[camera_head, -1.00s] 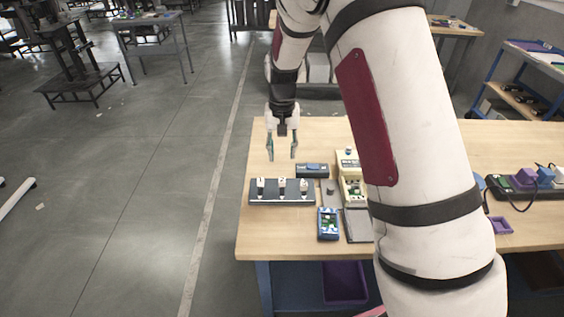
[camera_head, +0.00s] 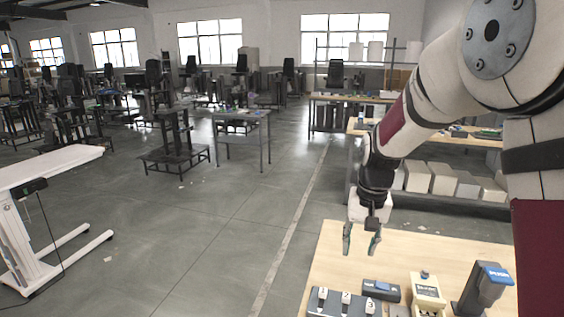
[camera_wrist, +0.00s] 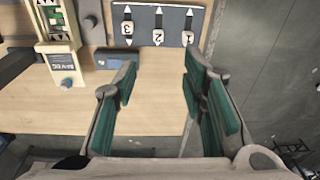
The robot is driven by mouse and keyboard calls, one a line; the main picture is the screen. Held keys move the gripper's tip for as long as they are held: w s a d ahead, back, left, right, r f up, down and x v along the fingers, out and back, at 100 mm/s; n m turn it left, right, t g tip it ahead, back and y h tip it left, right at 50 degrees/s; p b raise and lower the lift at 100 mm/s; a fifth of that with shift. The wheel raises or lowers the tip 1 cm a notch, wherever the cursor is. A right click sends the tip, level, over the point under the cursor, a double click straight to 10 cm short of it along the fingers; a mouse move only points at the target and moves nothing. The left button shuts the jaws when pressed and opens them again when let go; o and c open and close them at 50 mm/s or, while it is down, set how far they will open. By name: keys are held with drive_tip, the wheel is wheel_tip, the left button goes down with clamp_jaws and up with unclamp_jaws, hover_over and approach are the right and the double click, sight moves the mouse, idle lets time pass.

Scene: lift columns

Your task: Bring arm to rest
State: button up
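My gripper (camera_head: 361,240) hangs from my white arm (camera_head: 427,100) above the far left part of the wooden workbench (camera_head: 440,252) in the head view. Its two green-padded fingers stand apart with nothing between them. In the wrist view my gripper (camera_wrist: 160,95) is also open and empty, with bare bench top and floor behind the fingers. The fingers are clear of the things on the bench.
A dark panel with numbered switches (camera_wrist: 158,25), a small dark blue box (camera_head: 381,291), a cream device (camera_head: 427,292) and a blue-screened device (camera_head: 490,280) occupy the bench. A white lift table (camera_head: 45,170) stands left. Open floor (camera_head: 215,230) lies between.

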drive_tip(key=s+r+n+t, duration=0.1)
drive_tip(key=s+r+t, duration=0.1)
drive_tip(key=s+r, duration=0.95)
drive_tip(key=s+r+n+t, duration=0.2)
drive_tip(key=s+r, duration=0.1)
drive_tip(key=s, duration=1.2)
drive_tip(key=shift+s+a+t, duration=0.15)
drive_tip(key=shift+s+t, duration=0.15)
drive_tip(key=shift+s, duration=0.1)
